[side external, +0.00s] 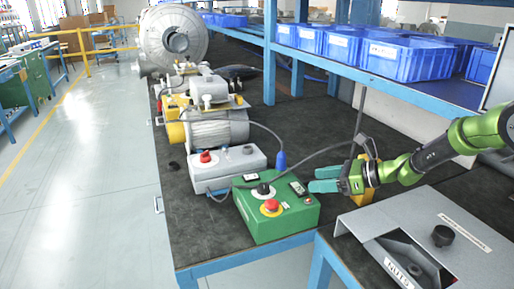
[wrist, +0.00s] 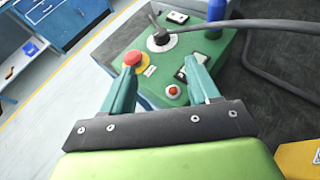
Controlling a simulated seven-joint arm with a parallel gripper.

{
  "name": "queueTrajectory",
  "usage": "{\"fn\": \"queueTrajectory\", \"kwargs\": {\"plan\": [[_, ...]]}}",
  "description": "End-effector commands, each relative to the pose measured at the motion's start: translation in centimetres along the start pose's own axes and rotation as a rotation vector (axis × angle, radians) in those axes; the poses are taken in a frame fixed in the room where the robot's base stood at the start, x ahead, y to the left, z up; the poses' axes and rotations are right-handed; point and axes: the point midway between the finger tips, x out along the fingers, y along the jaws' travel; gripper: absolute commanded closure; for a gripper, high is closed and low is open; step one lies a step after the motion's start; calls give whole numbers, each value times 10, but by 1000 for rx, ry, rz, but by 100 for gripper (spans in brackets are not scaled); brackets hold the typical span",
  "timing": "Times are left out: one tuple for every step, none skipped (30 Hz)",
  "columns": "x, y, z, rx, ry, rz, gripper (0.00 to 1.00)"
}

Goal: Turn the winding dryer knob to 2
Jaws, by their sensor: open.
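A green control box (side external: 277,218) stands on the dark bench top. It bears a black knob (side external: 264,189) on a pale round dial, which also shows in the wrist view (wrist: 160,38), and a red mushroom button (side external: 271,205) on a yellow base. A second black knob (side external: 443,235) sits on the grey sloped unit at the right. I cannot read which knob is the winding dryer's, nor either setting. My gripper (side external: 311,179) is open and empty, its teal fingers just right of the green box. In the wrist view its fingertips (wrist: 161,63) point toward the box.
A dark cable (wrist: 275,25) passes close to the green box's knob. A grey box with a red button (side external: 228,169) and a motor (side external: 213,128) stand behind. Blue bins (side external: 405,60) fill the shelf above. A yellow object (wrist: 300,160) is at the lower right of the wrist view.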

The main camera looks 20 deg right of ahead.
Motion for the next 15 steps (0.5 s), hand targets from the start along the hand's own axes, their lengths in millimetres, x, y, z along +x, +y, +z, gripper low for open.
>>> {"fn": "queueTrajectory", "kwargs": {"plan": [[-5, 0, 1, 1, -2, -2, 40], [-7, 0, 0, 1, -1, -2, 40], [-9, 0, 0, 1, 0, -1, 40], [-10, 0, 0, 1, 0, -1, 40], [-10, 0, 0, 1, 1, 0, 40], [-11, 0, 0, 1, 1, 0, 40], [-11, 0, 0, 0, 1, 0, 40], [-11, 0, 0, 0, 1, 0, 40], [-11, 0, 0, 0, 1, 0, 40], [-11, 0, 0, 0, 1, 0, 40], [-11, 0, 0, 0, 0, 0, 40], [-11, 0, 0, 0, 0, 0, 40], [-11, 0, 0, -1, 0, -1, 44], [-11, 1, 0, -6, -1, -3, 49], [-10, 2, 1, -25, -4, -11, 55]]}}
